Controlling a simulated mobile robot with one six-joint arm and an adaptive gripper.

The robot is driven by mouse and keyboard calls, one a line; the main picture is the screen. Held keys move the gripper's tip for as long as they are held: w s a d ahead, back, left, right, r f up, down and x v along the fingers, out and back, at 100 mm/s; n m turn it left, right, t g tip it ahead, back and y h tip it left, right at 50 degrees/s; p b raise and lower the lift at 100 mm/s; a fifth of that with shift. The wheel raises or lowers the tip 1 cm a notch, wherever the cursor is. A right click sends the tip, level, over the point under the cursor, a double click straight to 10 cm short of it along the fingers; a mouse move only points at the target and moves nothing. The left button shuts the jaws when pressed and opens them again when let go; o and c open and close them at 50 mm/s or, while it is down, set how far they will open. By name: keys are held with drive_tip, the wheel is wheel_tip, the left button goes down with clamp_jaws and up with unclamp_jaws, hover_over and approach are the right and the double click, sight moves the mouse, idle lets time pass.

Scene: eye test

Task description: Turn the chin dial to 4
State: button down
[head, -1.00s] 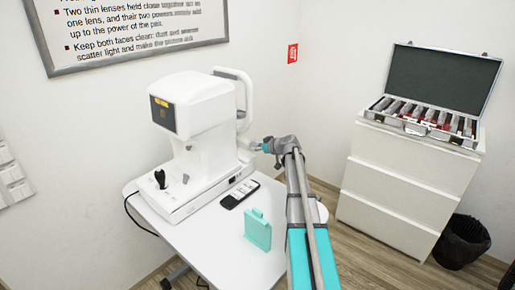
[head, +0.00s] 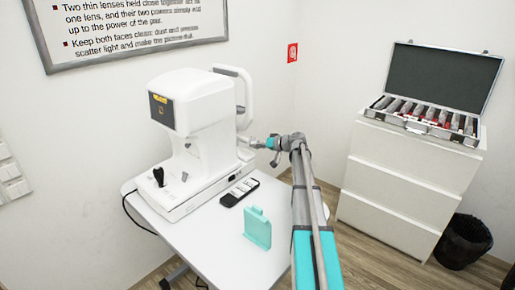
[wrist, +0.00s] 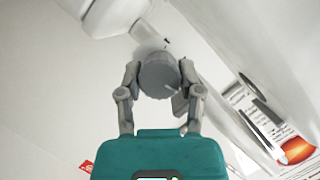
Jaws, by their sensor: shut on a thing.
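The white eye-test instrument (head: 190,115) stands on a white table. The chin dial (wrist: 157,78) is a round grey knob in the wrist view, with a pale mark on its face towards the lower right. My gripper (wrist: 159,74) is shut on the dial, one finger on each side. In the head view my gripper (head: 262,144) reaches the instrument's right side, beside the chin-rest frame (head: 245,95). The dial cannot be made out there. I cannot read any numbers around the dial.
On the table (head: 205,250) are a dark handheld device (head: 240,191) and a teal upright case (head: 257,228). A white drawer unit (head: 395,185) bears an open lens case (head: 425,115). A black bin (head: 462,241) stands on the floor at the right.

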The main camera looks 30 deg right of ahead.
drive_tip(key=m+b, duration=0.1)
drive_tip(key=m+y+b, duration=0.1)
drive_tip(key=shift+f+m+y, duration=0.2)
drive_tip(key=shift+m+y, duration=0.1)
drive_tip(key=shift+m, duration=0.1)
drive_tip(key=m+y+b, duration=0.1)
drive_tip(key=m+b, duration=0.1)
drive_tip(key=m, duration=0.1)
drive_tip(key=shift+t, duration=0.4)
drive_tip(key=m+t+y+b, duration=0.1)
drive_tip(key=m+b, duration=0.1)
drive_tip(key=m, duration=0.1)
drive_tip(key=shift+m+t+y+b, duration=0.3)
drive_tip(key=shift+m+t+b, duration=0.35)
drive_tip(key=shift+m, duration=0.75)
drive_tip(key=shift+r, duration=0.1)
drive_tip(key=shift+c, duration=1.3)
unclamp_jaws()
drive_tip(key=shift+g, duration=0.25)
